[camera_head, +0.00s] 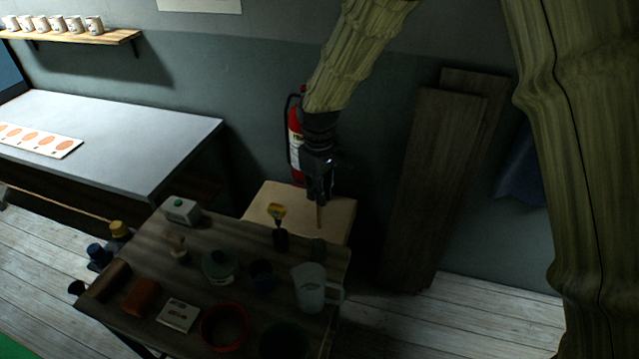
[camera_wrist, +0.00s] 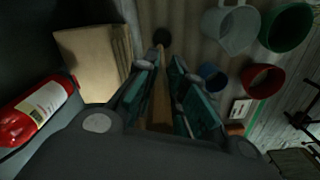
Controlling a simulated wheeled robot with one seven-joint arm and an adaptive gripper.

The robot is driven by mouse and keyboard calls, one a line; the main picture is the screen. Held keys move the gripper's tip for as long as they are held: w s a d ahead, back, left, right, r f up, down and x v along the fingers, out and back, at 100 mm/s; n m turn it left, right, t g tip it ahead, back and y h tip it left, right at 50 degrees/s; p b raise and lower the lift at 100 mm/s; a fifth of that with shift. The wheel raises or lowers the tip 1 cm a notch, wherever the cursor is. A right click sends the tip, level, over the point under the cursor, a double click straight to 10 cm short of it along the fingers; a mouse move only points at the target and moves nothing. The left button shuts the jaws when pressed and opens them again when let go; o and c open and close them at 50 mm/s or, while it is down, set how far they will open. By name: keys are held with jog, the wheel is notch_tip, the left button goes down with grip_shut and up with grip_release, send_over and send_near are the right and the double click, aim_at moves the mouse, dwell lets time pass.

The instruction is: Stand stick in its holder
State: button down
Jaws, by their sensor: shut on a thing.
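My gripper (camera_head: 319,194) is shut on a thin light-brown stick (camera_head: 319,216), which hangs roughly upright below the fingers over the back right of the dark wooden table. In the wrist view the stick (camera_wrist: 161,100) runs between the two teal finger pads of my gripper (camera_wrist: 160,72). A small dark round holder (camera_head: 318,246) stands on the table under the stick's lower end. It shows as a dark circle (camera_wrist: 162,37) beyond the stick's tip in the wrist view. The tip looks above and apart from it; the exact gap is hard to judge.
A clear jug (camera_head: 311,291) stands close in front of the holder. A dark holder with a yellow-headed tool (camera_head: 278,212) is to its left. A blue cup (camera_head: 261,274), red bowl (camera_head: 224,327) and green pot (camera_head: 284,340) crowd the table. A cardboard box (camera_head: 258,205) is behind.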

aim_at(318, 222)
jog(key=f+b, duration=0.2)
jog(key=f, duration=0.1)
jog(key=shift+s+f+b, duration=0.15)
jog(key=shift+s+b, duration=0.15)
jog(key=shift+s, duration=0.1)
jog(key=shift+w+a+f+b, duration=0.15)
jog(key=shift+f+b, duration=0.35)
jog(key=shift+f, duration=0.4)
jog(key=shift+f+b, duration=0.3)
jog(key=shift+f, duration=0.3)
jog(key=shift+f+b, duration=0.75)
jog(key=shift+f, duration=1.4)
